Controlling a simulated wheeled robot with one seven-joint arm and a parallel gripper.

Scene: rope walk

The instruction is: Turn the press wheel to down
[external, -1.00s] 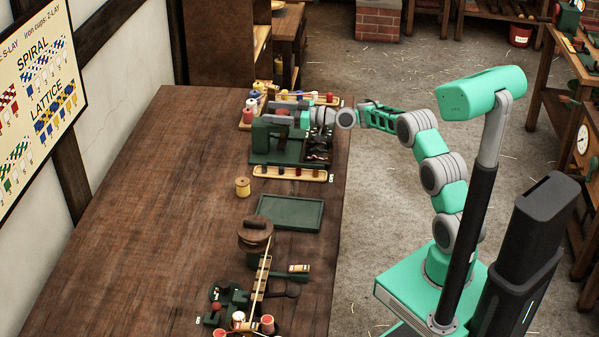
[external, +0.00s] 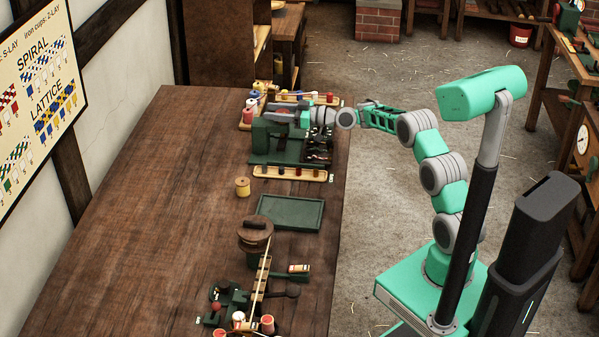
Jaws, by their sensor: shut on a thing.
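The press (external: 264,142) is a dark green machine near the far end of the wooden table. My gripper (external: 290,118) reaches in over the press from the right, at its top. The gripper is shut on a part there, which I take to be the press wheel. The wheel's outline is mostly hidden by the gripper and is too small to read, so I cannot tell its setting.
An empty green tray (external: 290,212), a yellow spool (external: 242,187) and a round wooden block (external: 255,233) stand nearer. Several spools crowd behind the press. The table's left side is clear.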

